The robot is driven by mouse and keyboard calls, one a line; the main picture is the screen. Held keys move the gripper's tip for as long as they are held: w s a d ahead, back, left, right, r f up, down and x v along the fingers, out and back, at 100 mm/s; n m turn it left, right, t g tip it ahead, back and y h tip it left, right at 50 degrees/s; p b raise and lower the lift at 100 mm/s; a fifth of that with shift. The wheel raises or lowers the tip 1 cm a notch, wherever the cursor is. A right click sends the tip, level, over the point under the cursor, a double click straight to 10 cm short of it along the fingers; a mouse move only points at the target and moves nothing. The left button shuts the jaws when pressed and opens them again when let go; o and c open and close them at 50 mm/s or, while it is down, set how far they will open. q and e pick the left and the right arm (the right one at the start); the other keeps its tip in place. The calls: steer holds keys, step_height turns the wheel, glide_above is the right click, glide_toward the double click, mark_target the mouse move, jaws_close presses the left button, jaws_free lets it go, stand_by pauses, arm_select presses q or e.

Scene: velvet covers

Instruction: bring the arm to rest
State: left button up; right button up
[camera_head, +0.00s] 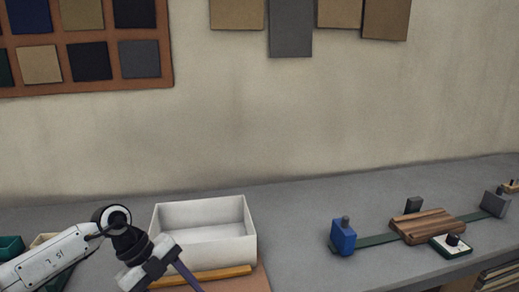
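My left arm (55,255) comes in from the lower left. Its wrist bends down towards the front edge of the view. My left gripper (160,272) is in front of the white box, low in the picture. A dark purple bar (187,274) shows beside it; I cannot tell whether it is a finger or a separate thing. The fingertips are not clearly visible, so I cannot tell whether the gripper is open or shut. My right arm and gripper are not in view.
An open white box (232,252) looks empty, with a yellow-orange strip (222,273) before it. On the right are a blue block (342,237), a striped wooden block (428,226), a grey block (494,203) and a small dial (452,242). The grey table (300,210) is clear between.

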arm_select(q)
steer(key=s+d+r+n+t+h, duration=0.25)
steer(key=d+h, duration=0.35)
steer(key=d, duration=0.4)
steer(key=s+d+r+n+t+h, duration=0.1)
steer(key=s+d+n+t+h, duration=0.2)
steer(key=d+h, duration=0.45)
steer(key=s+a+f+n+t+y, duration=0.1)
steer(key=a+f+n+t+y, duration=0.95)
steer(key=n, duration=0.35)
steer(key=s+a+f+n+g+y, duration=0.2)
steer(key=s+a+f+g+y, duration=0.1)
steer(key=s+f, duration=0.5)
steer(key=s+a+f+n+g+y, duration=0.2)
steer(key=s+a+f+g+y, duration=0.1)
steer(key=s+f, duration=0.4)
steer(key=shift+s+a+f+g+y, duration=0.3)
steer(key=shift+s+g, duration=0.3)
steer(key=shift+s, duration=0.55)
